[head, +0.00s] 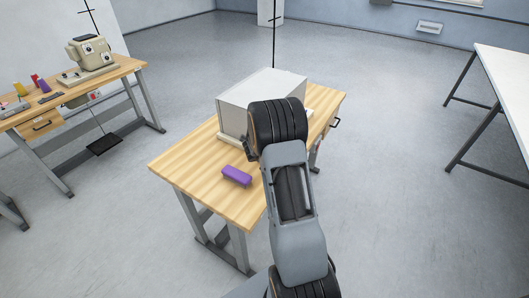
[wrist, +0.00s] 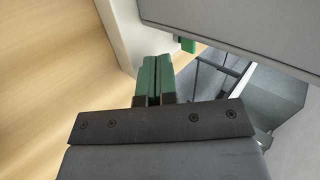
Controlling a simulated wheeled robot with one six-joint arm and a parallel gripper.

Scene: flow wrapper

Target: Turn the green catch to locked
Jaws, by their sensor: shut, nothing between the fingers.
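In the wrist view my gripper (wrist: 158,66) has two green fingers pressed together, with nothing between them. A small green piece (wrist: 188,45), which looks like the green catch, shows just beyond and to the right of the fingertips. It sits at the lower edge of a grey housing and is mostly hidden by it, so its setting cannot be told. A gap shows between the fingertips and this piece. In the head view the white and grey machine (head: 262,91) stands on the wooden table; my arm covers its right front, and the gripper and catch are hidden.
A purple block (head: 237,176) lies on the wooden table (head: 205,165) near its front. The table's left front is otherwise clear. A second bench (head: 120,70) with a beige machine (head: 89,51) stands at left, a white table (head: 505,75) at right. Open floor lies between.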

